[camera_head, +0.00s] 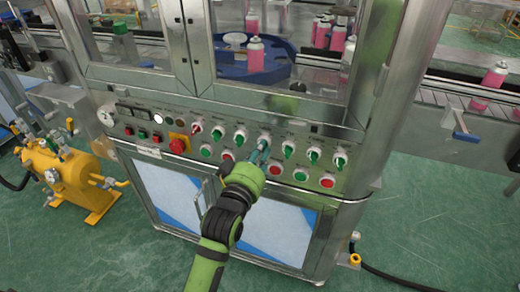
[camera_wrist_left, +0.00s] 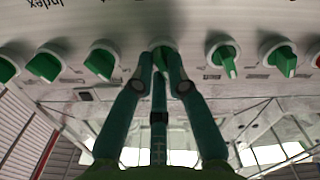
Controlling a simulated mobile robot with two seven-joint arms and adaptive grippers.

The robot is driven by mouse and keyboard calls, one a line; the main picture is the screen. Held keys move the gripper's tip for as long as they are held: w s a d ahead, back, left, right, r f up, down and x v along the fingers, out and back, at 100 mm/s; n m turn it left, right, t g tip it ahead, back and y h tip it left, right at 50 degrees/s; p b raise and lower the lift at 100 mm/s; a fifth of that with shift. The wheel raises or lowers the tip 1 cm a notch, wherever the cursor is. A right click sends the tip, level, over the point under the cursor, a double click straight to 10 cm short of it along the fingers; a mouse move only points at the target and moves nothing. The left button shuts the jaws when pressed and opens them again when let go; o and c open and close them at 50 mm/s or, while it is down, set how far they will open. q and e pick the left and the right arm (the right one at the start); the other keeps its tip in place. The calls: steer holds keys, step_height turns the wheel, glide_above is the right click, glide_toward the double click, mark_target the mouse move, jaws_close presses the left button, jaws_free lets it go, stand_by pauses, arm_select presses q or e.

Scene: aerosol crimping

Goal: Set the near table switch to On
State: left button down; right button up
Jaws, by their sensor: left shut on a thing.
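A row of green selector switches runs along the sloped control panel (camera_head: 225,122) of the machine. My left gripper (camera_head: 262,152) reaches the panel near the middle of the upper row. Its fingers are shut on the green switch knob (camera_wrist_left: 162,50), one finger on each side, as the left wrist view shows. The gripper hides much of this knob in the head view, and I cannot read its label or tell its setting. Another switch (camera_wrist_left: 225,58) sits beside it with its handle apart from the fingers. My right gripper is not in view.
A red emergency stop (camera_head: 179,145) on a yellow plate is at the panel's left. Red buttons (camera_head: 274,170) sit below the switches. A yellow tank (camera_head: 75,180) stands at the left. A conveyor (camera_head: 470,115) runs at the right.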

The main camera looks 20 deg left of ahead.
arm_select(q)
steer(key=m+p, duration=0.7)
steer(key=m, duration=0.4)
steer(key=shift+f, duration=0.2)
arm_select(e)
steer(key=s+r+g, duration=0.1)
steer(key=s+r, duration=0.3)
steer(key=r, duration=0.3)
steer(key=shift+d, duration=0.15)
arm_select(q)
steer(key=c, duration=1.2)
jaws_free()
